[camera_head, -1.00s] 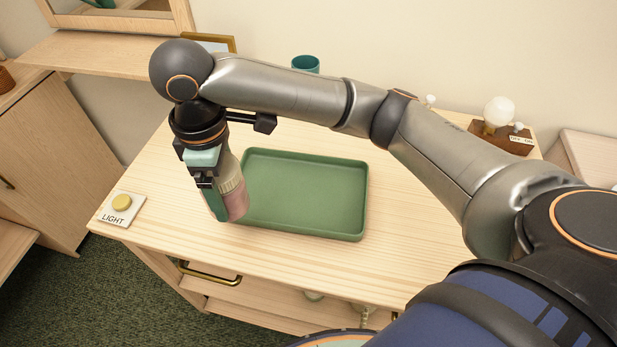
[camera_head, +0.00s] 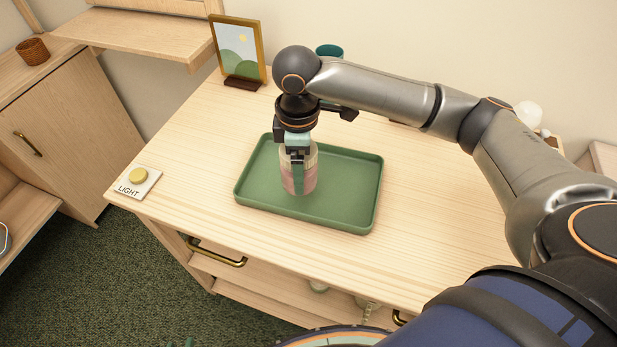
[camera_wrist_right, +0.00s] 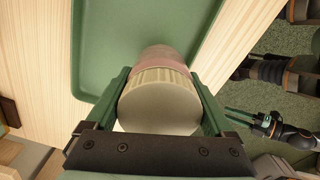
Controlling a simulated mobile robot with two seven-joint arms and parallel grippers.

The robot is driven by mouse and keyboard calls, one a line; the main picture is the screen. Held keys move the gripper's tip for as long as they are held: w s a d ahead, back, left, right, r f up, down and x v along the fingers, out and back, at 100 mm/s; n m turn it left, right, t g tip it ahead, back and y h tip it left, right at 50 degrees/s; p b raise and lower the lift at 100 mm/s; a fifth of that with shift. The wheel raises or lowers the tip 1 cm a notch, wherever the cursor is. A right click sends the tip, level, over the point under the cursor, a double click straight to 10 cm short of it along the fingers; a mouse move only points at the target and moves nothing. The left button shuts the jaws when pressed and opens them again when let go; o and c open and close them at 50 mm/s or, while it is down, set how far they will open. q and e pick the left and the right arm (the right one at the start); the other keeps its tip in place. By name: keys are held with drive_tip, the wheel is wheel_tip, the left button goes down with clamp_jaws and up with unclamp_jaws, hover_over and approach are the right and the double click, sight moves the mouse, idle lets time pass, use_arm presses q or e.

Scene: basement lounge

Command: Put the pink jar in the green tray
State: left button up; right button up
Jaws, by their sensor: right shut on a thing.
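The pink jar (camera_head: 309,180) has a pink body and a pale ribbed lid. It is upright over the left-middle part of the green tray (camera_head: 345,200); I cannot tell whether its base touches the tray floor. My right gripper (camera_head: 298,168), on the arm from the right, points down and is shut on the jar. In the right wrist view, the lid (camera_wrist_right: 160,105) sits between the green fingers, with the tray (camera_wrist_right: 108,40) beneath. My left gripper (camera_wrist_right: 243,117) is small at the right of that view, away from the tray, with its fingers apart and empty.
The tray lies on a wooden cabinet top (camera_head: 190,150). A light switch plate (camera_head: 135,181) is at the front left, a framed picture (camera_head: 237,50) at the back left and a teal cup (camera_head: 329,50) behind the arm. The top is clear around the tray.

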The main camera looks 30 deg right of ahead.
sight(309, 178)
drive_tip(key=shift+w+d+f, duration=0.1)
drive_tip(key=shift+d+f, duration=0.5)
drive_tip(key=shift+f, duration=0.1)
drive_tip(key=f, duration=0.2)
drive_tip(key=d+f, duration=0.1)
drive_tip(key=f, duration=0.1)
drive_tip(key=shift+a, duration=0.1)
drive_tip(key=shift+f, duration=0.15)
drive_tip(key=o, duration=1.2)
drive_tip(key=shift+o, duration=0.2)
wheel_tip(309, 178, up, 12)
drive_tip(key=shift+r+p, duration=0.15)
drive_tip(key=shift+p, duration=0.25)
